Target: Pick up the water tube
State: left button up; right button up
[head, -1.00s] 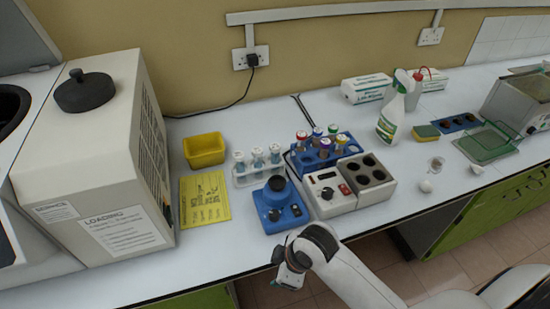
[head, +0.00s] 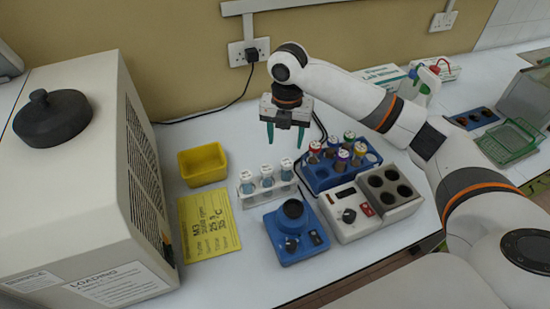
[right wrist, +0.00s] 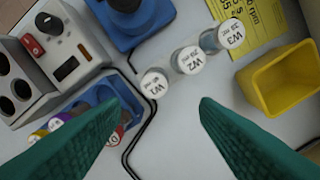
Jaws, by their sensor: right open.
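Three water tubes with white caps and bluish contents stand upright in a clear rack (head: 262,196). In the right wrist view the caps read W1 (right wrist: 154,82), W2 (right wrist: 187,60) and W3 (right wrist: 230,34). In the head view W1 (head: 287,170) is the right one, W2 (head: 267,177) the middle one and W3 (head: 246,183) the left one. My right gripper (head: 285,136) is open and empty, pointing down, above and a little behind the rack's right end. Its green fingers (right wrist: 152,108) show in the right wrist view, with W1 nearest their gap. My left gripper is out of view.
A blue rack (head: 318,178) of colour-capped tubes stands close on the right. A blue mixer (head: 290,245) and a heating block (head: 350,228) stand in front. A yellow bin (head: 203,165) and a yellow card (head: 208,222) lie left; a large machine (head: 85,190) stands further left.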

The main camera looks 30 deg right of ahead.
aim_at(287, 162)
jog(key=f, duration=0.1)
jog(key=s+f+p, duration=0.1)
jog(key=f, duration=0.2)
jog(key=shift+s+d, duration=0.15)
jog(key=shift+s, duration=0.1)
jog(key=f, duration=0.1)
jog(key=f+p, duration=0.1)
jog(key=f, duration=0.2)
jog(key=shift+w+p, duration=0.25)
jog(key=shift+p, duration=0.05)
notch_tip(287, 162, down, 2)
jog(key=shift+f, duration=0.45)
jog(key=shift+c, duration=0.4)
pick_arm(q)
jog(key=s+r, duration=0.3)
pick_arm(e)
jog(key=c, duration=1)
